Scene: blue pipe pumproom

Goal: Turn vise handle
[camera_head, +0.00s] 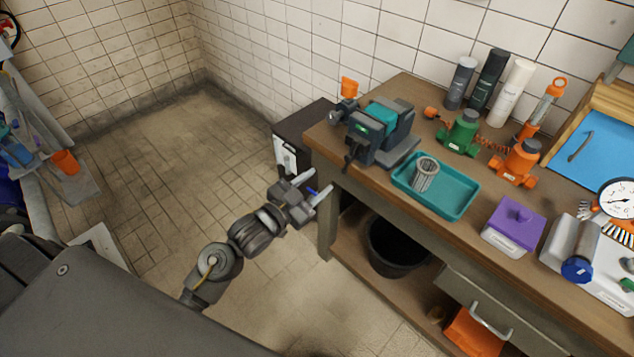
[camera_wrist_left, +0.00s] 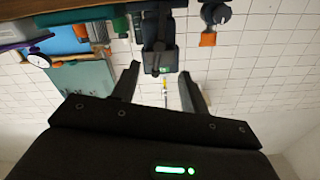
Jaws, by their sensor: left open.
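The vise (camera_head: 384,133), dark grey with a teal part, sits on the left end of the wooden workbench (camera_head: 432,222). Its dark handle (camera_head: 350,156) seems to be at the front side facing my gripper, but it is small and hard to make out. My left gripper (camera_head: 322,182) is open and empty, in front of and lower than the vise, apart from it. In the left wrist view the picture is upside down; the vise (camera_wrist_left: 157,42) shows just beyond and between the open fingertips (camera_wrist_left: 160,72). My right gripper is in neither view.
A teal tray (camera_head: 463,203) with a grey cylinder stands beside the vise. A green jack (camera_head: 461,135), an orange jack (camera_head: 519,163), bottles and a purple-lidded box (camera_head: 513,222) stand further right. A dark cabinet (camera_head: 303,130) stands beyond the bench's left end.

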